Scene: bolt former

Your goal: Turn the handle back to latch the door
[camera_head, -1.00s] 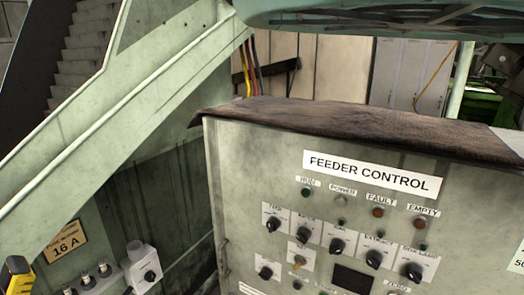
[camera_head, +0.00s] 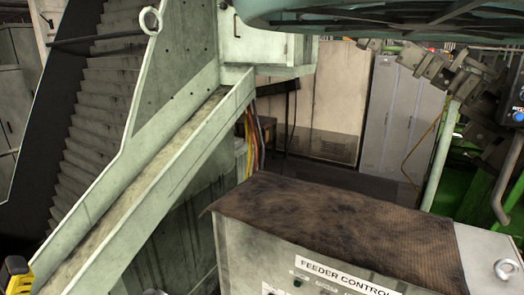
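A pale green housing (camera_head: 268,48) at the top centre carries a small dark pull handle (camera_head: 236,24). I cannot tell whether that handle belongs to a door or how it is latched.
A brown, stained cover (camera_head: 330,225) lies on the cabinet top. A sloping pale green chute (camera_head: 150,195) fills the left, beside a stepped dark conveyor (camera_head: 95,130). Grey lockers (camera_head: 398,120) stand at the back. Dark floor shows behind the cabinet.

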